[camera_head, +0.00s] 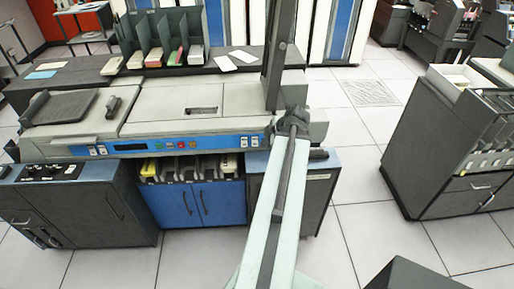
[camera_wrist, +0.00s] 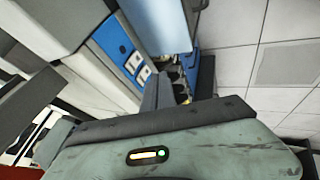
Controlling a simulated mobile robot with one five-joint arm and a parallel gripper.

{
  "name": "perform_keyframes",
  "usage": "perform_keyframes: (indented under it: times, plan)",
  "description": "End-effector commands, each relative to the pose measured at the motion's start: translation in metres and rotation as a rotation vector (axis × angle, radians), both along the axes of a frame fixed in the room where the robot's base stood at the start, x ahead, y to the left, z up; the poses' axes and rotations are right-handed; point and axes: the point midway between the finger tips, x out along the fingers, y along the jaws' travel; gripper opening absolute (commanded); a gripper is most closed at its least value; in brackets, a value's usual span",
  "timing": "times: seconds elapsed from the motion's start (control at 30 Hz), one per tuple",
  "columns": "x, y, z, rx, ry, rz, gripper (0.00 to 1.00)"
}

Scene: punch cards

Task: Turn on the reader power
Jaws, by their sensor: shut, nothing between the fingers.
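The card reader (camera_head: 180,112) is a long pale grey machine with a blue control strip (camera_head: 215,143) along its front. Two white rocker switches (camera_head: 249,142) sit at the strip's right end, and another white pair (camera_head: 97,150) sits at its left end. Small coloured buttons (camera_head: 181,144) lie between. In the wrist view, two white switches (camera_wrist: 140,68) show on a blue panel, left of my gripper (camera_wrist: 162,85). My gripper is shut and empty, with its dark fingers close to the panel. I cannot tell whether they touch it. My wrist hides the gripper in the head view.
Blue cabinet doors (camera_head: 195,203) and dark cabinets stand under the reader. Card racks (camera_head: 165,40) stand on the counter behind it. A dark cabinet with card slots (camera_head: 450,150) stands at the right. Open tiled floor (camera_head: 360,190) lies between them.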

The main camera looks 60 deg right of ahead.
Motion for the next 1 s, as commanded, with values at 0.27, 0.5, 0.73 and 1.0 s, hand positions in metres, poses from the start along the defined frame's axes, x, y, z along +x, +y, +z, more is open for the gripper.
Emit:
perform_keyframes:
  times: [0.27,0.5,0.73,1.0]
  plan:
    - [-0.012,-0.008,0.001,-0.026,-0.005,0.007,0.00]
    - [-0.006,-0.010,-0.010,-0.025,-0.005,0.008,0.00]
    - [0.019,-0.017,-0.053,-0.024,-0.005,0.008,0.00]
    - [0.051,-0.033,-0.087,-0.025,-0.004,0.007,0.00]
